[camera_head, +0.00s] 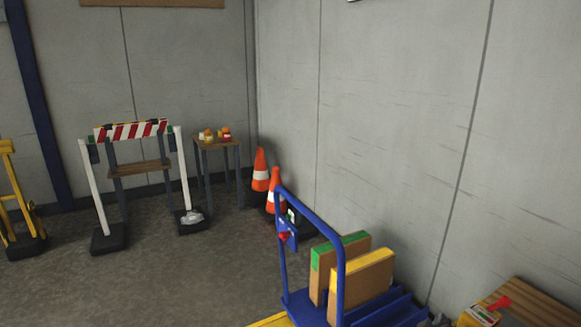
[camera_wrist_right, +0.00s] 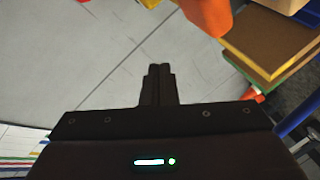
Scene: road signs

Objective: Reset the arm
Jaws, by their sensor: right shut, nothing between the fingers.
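My right gripper (camera_wrist_right: 160,70) shows in the right wrist view with its two dark fingers together and nothing between them. Grey wall or floor surface lies behind its fingertips, and the fingers appear clear of the objects at the upper right. In the head view, only a small dark shape at the bottom edge could be part of my right arm, and I cannot make it out. My left gripper is in neither view.
A blue cart (camera_head: 340,262) holds two boxes, green-edged (camera_head: 322,262) and yellow-edged (camera_head: 360,280). Traffic cones (camera_head: 261,170) stand by the wall. A striped barrier (camera_head: 132,130) and small table (camera_head: 216,142) stand at the left. A wooden surface (camera_head: 535,300) is lower right. Open floor lies left.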

